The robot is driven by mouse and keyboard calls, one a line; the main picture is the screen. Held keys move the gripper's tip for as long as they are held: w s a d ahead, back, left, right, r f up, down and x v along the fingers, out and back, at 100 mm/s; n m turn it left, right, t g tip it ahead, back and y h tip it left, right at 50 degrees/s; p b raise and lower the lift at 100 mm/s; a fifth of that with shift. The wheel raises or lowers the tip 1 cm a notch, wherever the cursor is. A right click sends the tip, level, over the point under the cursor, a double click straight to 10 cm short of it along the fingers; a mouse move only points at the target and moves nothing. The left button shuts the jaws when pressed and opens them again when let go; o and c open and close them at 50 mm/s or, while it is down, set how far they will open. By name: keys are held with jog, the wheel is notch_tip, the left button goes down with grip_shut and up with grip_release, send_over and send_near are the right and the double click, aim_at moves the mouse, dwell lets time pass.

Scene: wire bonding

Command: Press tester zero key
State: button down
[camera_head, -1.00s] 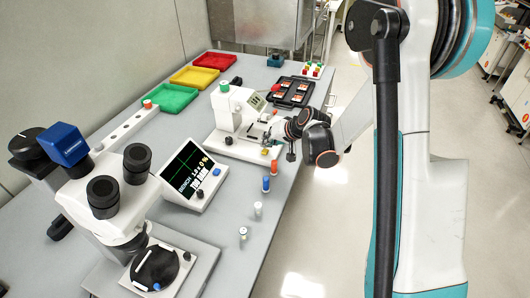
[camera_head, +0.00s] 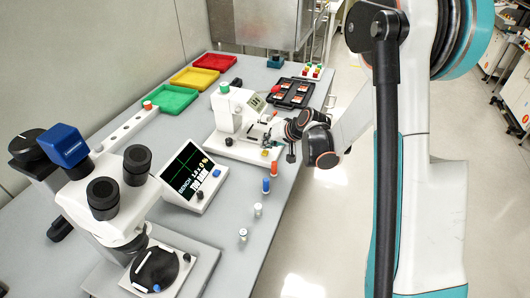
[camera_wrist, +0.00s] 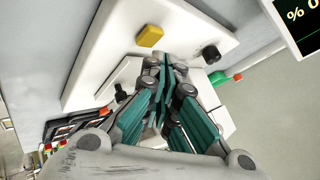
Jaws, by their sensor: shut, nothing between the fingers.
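My gripper (camera_head: 291,153) is by the base's right front edge in the head view. In the wrist view my gripper's fingers (camera_wrist: 165,62) are together and empty, with the tips over the base, just below and right of the yellow key in the picture. Any contact cannot be told.
A black knob (camera_wrist: 210,53) stands right of my fingertips. A screen unit (camera_head: 190,178) and a microscope (camera_head: 110,205) stand nearer the front. Several small vials (camera_head: 266,185) line the table's right edge. A black tray (camera_head: 292,92) lies behind the tester.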

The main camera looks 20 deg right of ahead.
aim_at(267, 151)
jog(key=shift+f, duration=0.1)
jog(key=shift+f+b, duration=0.35)
jog(key=shift+b, duration=0.15)
jog(key=shift+f+b, duration=0.35)
jog(key=shift+f, duration=0.05)
dwell(0.6)
jog(key=shift+r, duration=0.1)
jog(key=shift+r+p, duration=0.45)
jog(key=shift+r, duration=0.35)
jog(key=shift+r, duration=0.1)
jog(key=shift+r+p, duration=1.55)
jog(key=shift+r, duration=0.85)
